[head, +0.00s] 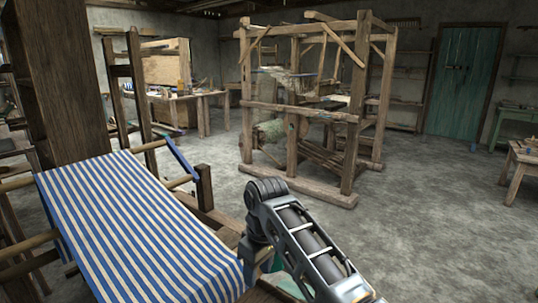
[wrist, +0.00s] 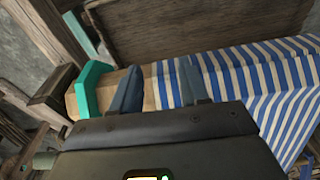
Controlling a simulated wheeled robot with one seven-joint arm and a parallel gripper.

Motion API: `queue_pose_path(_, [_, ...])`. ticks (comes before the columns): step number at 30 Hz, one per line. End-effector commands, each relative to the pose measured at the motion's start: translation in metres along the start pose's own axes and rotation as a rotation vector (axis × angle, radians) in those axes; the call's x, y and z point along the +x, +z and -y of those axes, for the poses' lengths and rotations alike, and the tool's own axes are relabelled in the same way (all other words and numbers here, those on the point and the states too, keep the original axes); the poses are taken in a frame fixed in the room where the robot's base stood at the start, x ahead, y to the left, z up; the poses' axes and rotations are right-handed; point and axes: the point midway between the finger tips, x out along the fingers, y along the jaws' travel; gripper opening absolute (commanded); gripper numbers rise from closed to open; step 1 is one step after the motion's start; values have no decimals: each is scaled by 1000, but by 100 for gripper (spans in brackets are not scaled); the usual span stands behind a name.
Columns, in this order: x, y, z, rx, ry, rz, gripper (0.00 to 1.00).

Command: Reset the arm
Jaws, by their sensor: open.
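My arm (head: 305,240) reaches up from the lower right in the head view and bends at a dark joint beside the near loom. The fingers cannot be made out in that view. In the wrist view my gripper (wrist: 158,72) is open, with its two bluish fingers apart and no object held between them. Beyond the fingers lies a pale wooden beam (wrist: 149,88) with blue-and-white striped cloth (wrist: 235,72) on its right part. I cannot tell whether the fingers touch the beam. The striped cloth also shows in the head view (head: 135,235).
A teal collar-like piece (wrist: 93,88) sits around the beam's left part. A thick dark post (head: 62,85) stands at the left. Another wooden loom (head: 310,110) stands beyond, with workbenches (head: 190,100) behind. Bare floor (head: 430,230) lies to the right, before a teal door (head: 462,85).

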Motion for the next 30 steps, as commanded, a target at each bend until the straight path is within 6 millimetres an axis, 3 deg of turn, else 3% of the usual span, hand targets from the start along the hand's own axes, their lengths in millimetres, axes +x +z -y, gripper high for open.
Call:
queue_pose_path(8, [77, 32, 34, 67, -18, -139, 45])
queue_pose_path(15, [138, 81, 73, 182, -15, -313, 45])
queue_pose_path(22, [170, 141, 108, 311, 13, -465, 45])
queue_pose_path(30, [174, 223, 143, 469, 84, -624, 45])
